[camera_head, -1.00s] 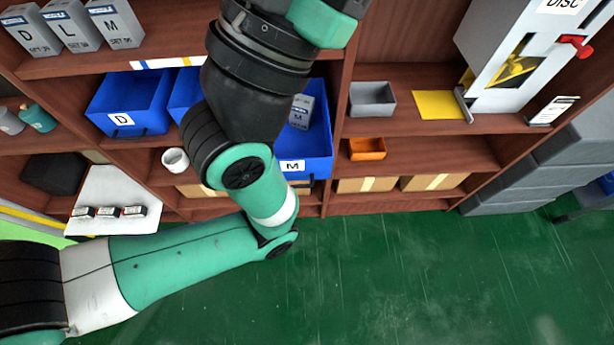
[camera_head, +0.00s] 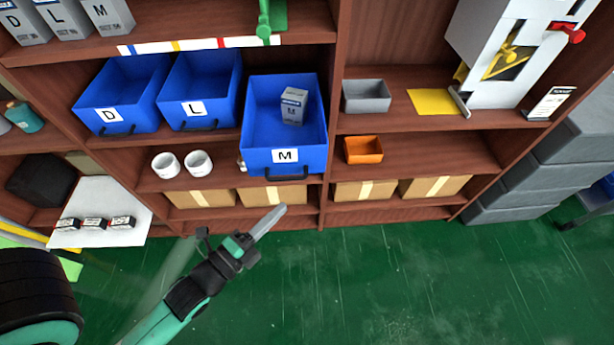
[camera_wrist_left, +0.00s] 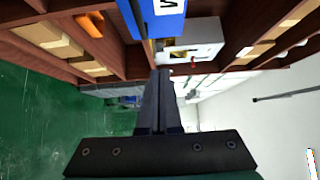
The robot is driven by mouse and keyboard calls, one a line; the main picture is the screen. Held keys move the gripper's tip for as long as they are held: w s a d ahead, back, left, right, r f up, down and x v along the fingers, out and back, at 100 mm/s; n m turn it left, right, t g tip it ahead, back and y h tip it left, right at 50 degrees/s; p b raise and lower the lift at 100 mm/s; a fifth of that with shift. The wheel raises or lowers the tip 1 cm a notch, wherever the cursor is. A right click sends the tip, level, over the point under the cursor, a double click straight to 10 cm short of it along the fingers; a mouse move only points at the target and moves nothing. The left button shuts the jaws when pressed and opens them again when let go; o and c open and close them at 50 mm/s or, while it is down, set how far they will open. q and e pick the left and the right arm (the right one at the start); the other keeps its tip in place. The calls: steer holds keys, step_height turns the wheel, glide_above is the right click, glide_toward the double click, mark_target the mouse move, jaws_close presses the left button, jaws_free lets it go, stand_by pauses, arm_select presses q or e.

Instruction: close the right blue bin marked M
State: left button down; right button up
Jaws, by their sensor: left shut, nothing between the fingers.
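The right blue bin (camera_head: 257,150) marked M is pulled out past the shelf front, beyond the D and L bins beside it. A grey box (camera_head: 293,106) labelled M lies inside it. My left gripper (camera_head: 280,210) is shut and empty, in front of the shelf below the bin's front and apart from it. In the left wrist view the closed fingers (camera_wrist_left: 160,75) point toward the shelves, with the M bin (camera_wrist_left: 160,18) at the top edge. The right gripper is not in view.
The blue D bin (camera_head: 124,98) and L bin (camera_head: 200,95) sit to the left. White cups (camera_head: 199,163) and cardboard boxes (camera_head: 279,196) are on lower shelves. A tray with small boxes (camera_head: 105,200) is at left. Green floor (camera_head: 420,280) is clear.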

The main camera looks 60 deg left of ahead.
arm_select(q)
steer(key=b, duration=0.2)
glide_toward(316, 160)
steer(key=w+d, duration=0.2)
steer(key=w, duration=0.1)
steer(key=w+a, duration=0.1)
steer(key=w+a+b, duration=0.1)
steer(key=shift+a+f, duration=0.1)
steer(key=shift+a, duration=0.25)
steer(key=shift+w+a, duration=0.25)
steer(key=shift+a, duration=0.3)
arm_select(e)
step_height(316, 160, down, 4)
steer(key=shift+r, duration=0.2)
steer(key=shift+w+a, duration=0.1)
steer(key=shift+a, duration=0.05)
